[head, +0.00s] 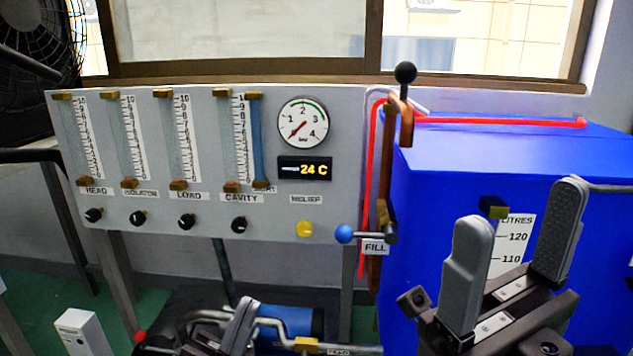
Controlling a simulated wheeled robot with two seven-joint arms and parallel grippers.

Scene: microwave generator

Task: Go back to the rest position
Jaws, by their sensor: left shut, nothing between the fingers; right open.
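My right gripper (520,207) is in the lower right of the head view, in front of the blue tank (450,180). Its two grey fingers point up and stand wide apart, with nothing between them. My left gripper (243,308) is at the bottom, left of centre, below the grey gauge panel (270,215). Only its grey fingertips and a dark part of its body show. It is shut and empty, in front of the pipework. The bottom edge of the picture cuts off both arms.
A blue-handled valve (345,234) sits by the FILL label, and a black-knobbed lever (405,73) stands at the tank's top left. Pipes and a blue pump (300,320) lie low near my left gripper. A white box (80,332) stands lower left.

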